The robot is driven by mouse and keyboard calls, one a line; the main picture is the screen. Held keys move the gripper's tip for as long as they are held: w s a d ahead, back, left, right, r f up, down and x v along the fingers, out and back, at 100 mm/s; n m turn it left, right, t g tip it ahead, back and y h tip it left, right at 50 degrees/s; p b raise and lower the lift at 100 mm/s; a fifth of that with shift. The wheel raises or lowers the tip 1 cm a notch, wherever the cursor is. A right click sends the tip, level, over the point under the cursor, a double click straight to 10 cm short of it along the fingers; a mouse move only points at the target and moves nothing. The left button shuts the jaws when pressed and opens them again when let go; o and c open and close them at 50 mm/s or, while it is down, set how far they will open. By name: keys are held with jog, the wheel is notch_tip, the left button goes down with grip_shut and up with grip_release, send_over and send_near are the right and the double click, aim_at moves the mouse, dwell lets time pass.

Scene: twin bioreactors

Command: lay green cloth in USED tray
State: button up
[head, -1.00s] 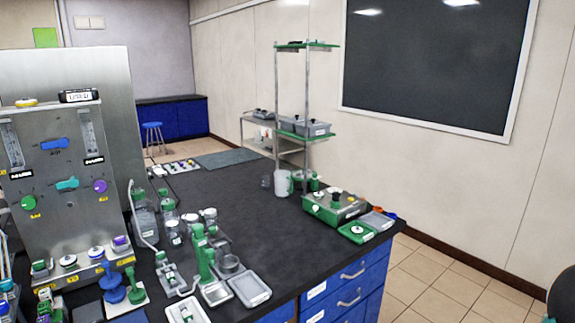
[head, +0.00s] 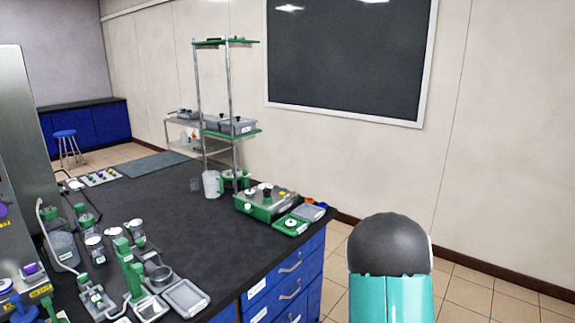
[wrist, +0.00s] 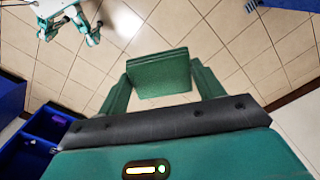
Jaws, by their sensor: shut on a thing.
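In the wrist view my gripper (wrist: 160,88) is shut on the green cloth (wrist: 160,72), which shows as a flat, folded square between the fingers. The cloth is held in the air above the tiled floor. The head view shows only a teal and dark part of my arm at the lower right; gripper and cloth are out of that picture. No label reading USED is legible. A grey tray (head: 186,297) lies at the bench's front, and a smaller grey tray (head: 312,212) lies by the green-based box. I cannot tell which is the USED tray.
The black bench (head: 150,205) carries glassware, green stands and a green-based box (head: 265,200); its middle is partly clear. A tall shelf stand (head: 230,130) rises at the back. Blue drawers (head: 285,285) face the aisle. In the wrist view an open blue drawer (wrist: 45,128) is at left.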

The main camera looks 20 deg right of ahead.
jog(key=w+a+f+n, duration=0.2)
jog(key=w+a+n, duration=0.2)
jog(key=a, duration=0.8)
jog(key=w+a+f+n, duration=0.3)
jog(key=a+n, duration=0.5)
jog(key=a, duration=0.4)
jog(key=w+a+f+n, duration=0.3)
jog(key=w+a+n, duration=0.3)
jog(key=a, duration=0.5)
jog(key=shift+a+n, duration=0.4)
jog(key=shift+n, duration=0.2)
